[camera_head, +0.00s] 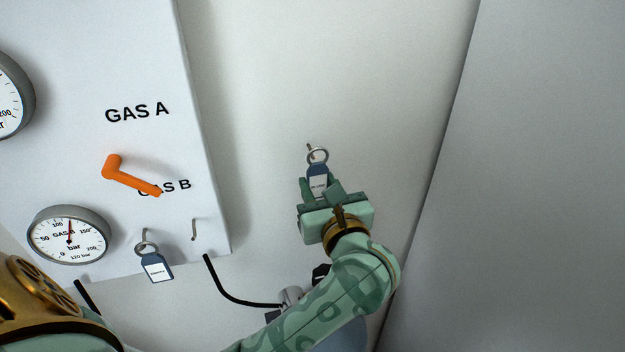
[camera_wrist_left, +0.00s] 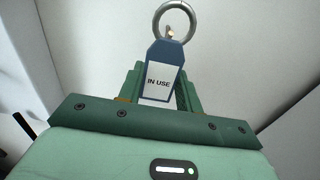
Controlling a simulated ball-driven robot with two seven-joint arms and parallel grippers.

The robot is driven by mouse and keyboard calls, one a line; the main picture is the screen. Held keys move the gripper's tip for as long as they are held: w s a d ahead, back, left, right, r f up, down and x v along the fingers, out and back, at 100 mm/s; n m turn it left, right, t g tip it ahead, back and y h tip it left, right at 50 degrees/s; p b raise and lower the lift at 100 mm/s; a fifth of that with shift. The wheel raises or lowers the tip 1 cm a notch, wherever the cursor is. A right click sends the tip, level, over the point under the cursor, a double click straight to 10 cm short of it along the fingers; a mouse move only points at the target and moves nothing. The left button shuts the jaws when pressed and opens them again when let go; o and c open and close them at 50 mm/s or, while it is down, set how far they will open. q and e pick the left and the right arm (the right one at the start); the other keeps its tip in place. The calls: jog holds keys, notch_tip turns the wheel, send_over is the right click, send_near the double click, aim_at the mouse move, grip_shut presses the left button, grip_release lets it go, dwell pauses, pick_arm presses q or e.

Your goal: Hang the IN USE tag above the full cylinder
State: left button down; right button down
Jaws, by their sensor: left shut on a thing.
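The IN USE tag (camera_head: 317,180) is blue with a white label and a metal ring (camera_head: 318,155) at its top. My left gripper (camera_head: 320,188) is shut on the tag's lower part, ring upward, in front of the pale wall. The tag's label reads clearly in the left wrist view (camera_wrist_left: 160,80). A small wall hook (camera_head: 309,147) shows at the ring; in the wrist view its tip (camera_wrist_left: 170,33) appears inside the ring's outline. I cannot tell whether the ring is around the hook. A grey cylinder (camera_head: 352,336) is partly hidden behind my arm. My right gripper is out of view.
A white panel (camera_head: 100,60) on the left carries GAS A and GAS B lettering, an orange lever (camera_head: 130,177) and a gauge (camera_head: 69,236). Another blue tag (camera_head: 156,267) hangs on a panel hook, beside an empty hook (camera_head: 195,230). A black hose (camera_head: 235,298) runs below. A grey surface (camera_head: 520,180) stands right.

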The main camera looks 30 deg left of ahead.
pick_arm(q)
jog(key=shift+s+d+f, duration=0.1)
jog(key=shift+s+d, duration=0.05)
jog(key=shift+d, duration=0.05)
jog(key=shift+v, duration=2.6)
